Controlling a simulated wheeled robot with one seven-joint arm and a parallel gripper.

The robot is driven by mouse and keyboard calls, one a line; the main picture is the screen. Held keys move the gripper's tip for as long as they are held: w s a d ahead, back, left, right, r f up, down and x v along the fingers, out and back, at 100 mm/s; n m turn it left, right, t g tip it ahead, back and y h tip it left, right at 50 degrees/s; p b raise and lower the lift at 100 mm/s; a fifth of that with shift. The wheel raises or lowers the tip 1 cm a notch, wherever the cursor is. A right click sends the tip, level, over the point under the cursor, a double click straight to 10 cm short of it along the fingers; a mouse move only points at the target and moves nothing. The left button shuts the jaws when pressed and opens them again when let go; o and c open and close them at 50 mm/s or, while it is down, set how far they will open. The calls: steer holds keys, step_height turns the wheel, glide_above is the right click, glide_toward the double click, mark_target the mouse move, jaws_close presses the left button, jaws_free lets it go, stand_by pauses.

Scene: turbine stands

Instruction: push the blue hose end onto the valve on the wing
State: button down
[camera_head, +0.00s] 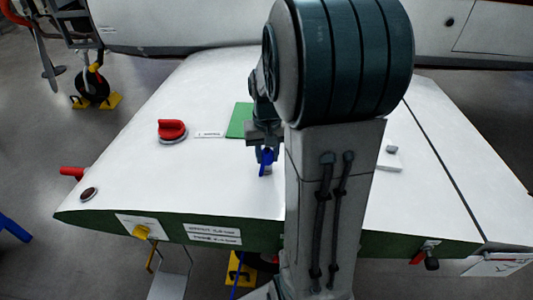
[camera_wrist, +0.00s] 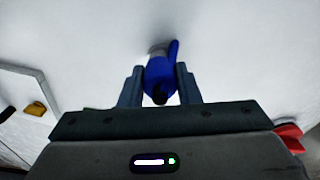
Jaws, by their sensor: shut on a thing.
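My gripper (camera_wrist: 159,80) is shut on the blue hose end (camera_wrist: 161,72), with one finger on each side of it. In the head view the blue hose end (camera_head: 266,157) hangs below my gripper, low over the white wing (camera_head: 225,90). A small grey patch (camera_wrist: 157,48) shows just beyond the hose end in the wrist view. It may be the valve or a shadow; the blue part mostly covers it. I cannot tell whether the hose end touches the valve or the wing.
A red cap or knob (camera_head: 171,131) stands on the wing to the left, and a green square (camera_head: 240,120) lies behind my gripper. A small grey-white block (camera_head: 390,157) sits right of my arm. A yellow fitting (camera_head: 142,232) is on the wing's front edge. My arm hides the wing's middle.

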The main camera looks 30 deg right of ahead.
mark_target(267, 152)
steer(key=shift+s+a+f, duration=0.1)
steer(key=shift+s+f, duration=0.15)
steer(key=shift+f, duration=0.35)
steer(key=c, duration=1.1)
jaws_free()
steer(key=shift+w, duration=0.1)
steer(key=shift+o, duration=0.5)
steer(key=shift+w, duration=0.2)
steer(key=shift+o, duration=0.9)
steer(key=shift+s+r, duration=0.1)
steer(key=shift+r, duration=0.05)
steer(key=shift+r, duration=0.15)
steer(key=shift+r+p, duration=2.75)
steer(key=shift+r, duration=0.75)
